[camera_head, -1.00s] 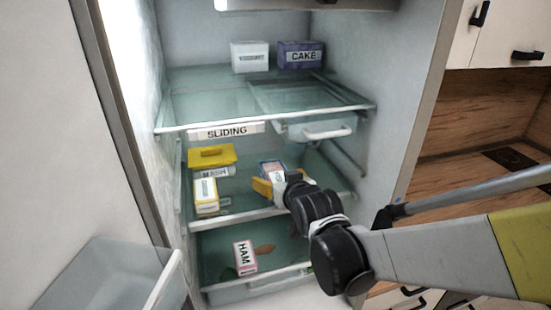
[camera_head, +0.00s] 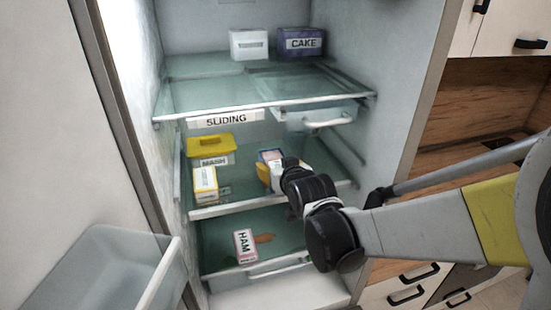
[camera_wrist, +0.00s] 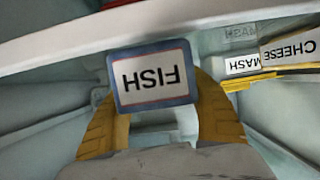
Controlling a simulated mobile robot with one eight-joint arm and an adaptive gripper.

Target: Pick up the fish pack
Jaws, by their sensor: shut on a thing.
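The fish pack (camera_wrist: 153,78) is a blue-edged box with a white FISH label, upside down in the wrist view. It sits between the two yellow fingers of my gripper (camera_wrist: 160,98), which are shut on its sides. In the head view the fish pack (camera_head: 270,155) shows in part at the middle shelf level of the fridge, right of centre. My gripper (camera_head: 268,172) reaches it from the front right, and my wrist hides much of the pack. I cannot tell whether the pack touches the shelf.
A yellow-lidded MASH tub (camera_head: 210,145) and a CHEESE box (camera_head: 205,184) stand left on the same shelf. The SLIDING shelf (camera_head: 215,95) with a hanging drawer (camera_head: 320,119) is above. A HAM box (camera_head: 244,245) is below. The fridge wall (camera_head: 375,60) is close on the right.

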